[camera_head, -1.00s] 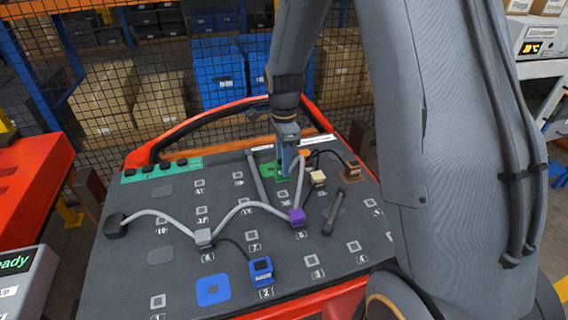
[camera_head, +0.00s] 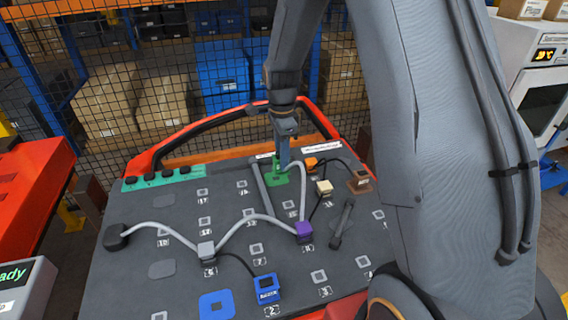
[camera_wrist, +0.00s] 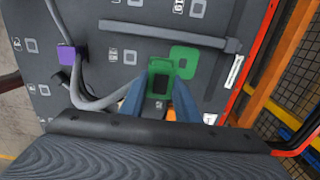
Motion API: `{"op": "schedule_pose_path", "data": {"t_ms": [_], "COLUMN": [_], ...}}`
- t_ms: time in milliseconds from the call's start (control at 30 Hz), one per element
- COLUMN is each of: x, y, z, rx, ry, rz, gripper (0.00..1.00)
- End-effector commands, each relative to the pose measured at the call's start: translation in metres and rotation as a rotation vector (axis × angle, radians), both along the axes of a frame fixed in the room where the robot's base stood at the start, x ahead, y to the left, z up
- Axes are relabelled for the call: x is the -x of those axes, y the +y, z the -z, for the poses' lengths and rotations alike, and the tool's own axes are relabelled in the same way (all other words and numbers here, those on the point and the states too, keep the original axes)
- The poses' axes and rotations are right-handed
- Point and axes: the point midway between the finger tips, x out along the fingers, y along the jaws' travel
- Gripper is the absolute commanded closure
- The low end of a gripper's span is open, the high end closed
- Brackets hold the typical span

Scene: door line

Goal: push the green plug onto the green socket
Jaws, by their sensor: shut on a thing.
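The green plug (camera_wrist: 160,72) is a green block with a dark face, held between the blue fingers of my gripper (camera_wrist: 158,100) in the wrist view. The green socket (camera_wrist: 185,54) is a flat green square with a small grey centre, just beyond and right of the plug there. The plug overlaps its near left corner in that view; I cannot tell whether they touch. In the head view my gripper (camera_head: 284,164) points down over the green socket (camera_head: 271,181), with a bit of the green plug (camera_head: 277,160) showing left of the finger.
A grey cable runs over the board (camera_head: 130,268) through a grey clip (camera_head: 206,250) and a purple clip (camera_head: 304,231). A dark bar (camera_wrist: 165,38) lies near the socket. Orange (camera_head: 311,163), beige (camera_head: 324,187), brown (camera_head: 359,182) and blue (camera_head: 266,287) blocks stand around.

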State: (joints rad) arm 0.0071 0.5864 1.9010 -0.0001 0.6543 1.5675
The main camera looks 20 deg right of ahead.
Motion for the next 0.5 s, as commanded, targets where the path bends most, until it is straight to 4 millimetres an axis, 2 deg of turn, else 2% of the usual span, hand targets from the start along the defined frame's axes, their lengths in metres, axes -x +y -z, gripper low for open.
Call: {"op": "schedule_pose_path", "data": {"t_ms": [433, 500], "x": [-0.058, -0.055], "y": [0.003, 0.004], "z": [0.003, 0.014], "rx": [0.000, 0.000], "ry": [-0.001, 0.004], "rz": [-0.003, -0.003], "gripper": [1.00, 1.00]}}
